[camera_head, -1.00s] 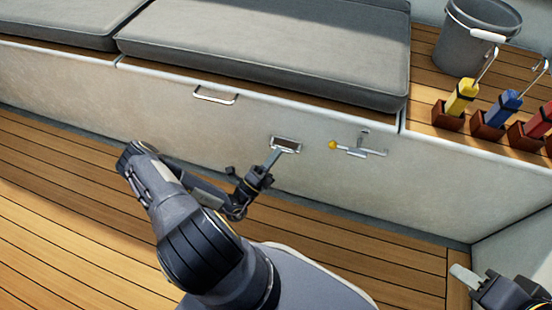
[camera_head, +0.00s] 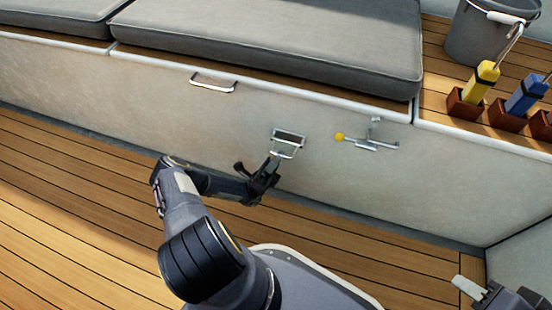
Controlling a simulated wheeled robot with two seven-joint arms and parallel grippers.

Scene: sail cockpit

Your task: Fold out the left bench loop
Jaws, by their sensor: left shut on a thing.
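The bench loop (camera_head: 285,152) is a small metal loop on the pale bench front, below a dark recess (camera_head: 289,136). It stands out from the recess, tilted downward. My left gripper (camera_head: 275,162) is shut on the loop's lower edge, and its fingers partly hide that edge. My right gripper (camera_head: 470,290) shows only in part at the bottom right, away from the bench front; whether it is open or shut cannot be made out.
A latch with a yellow knob (camera_head: 340,137) is just right of the loop. A chrome handle (camera_head: 213,83) is further left. Grey cushions (camera_head: 270,45) lie on top. A bucket (camera_head: 482,35) and holders with yellow and blue handles (camera_head: 482,82) stand at right. The wooden floor (camera_head: 70,200) is clear at left.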

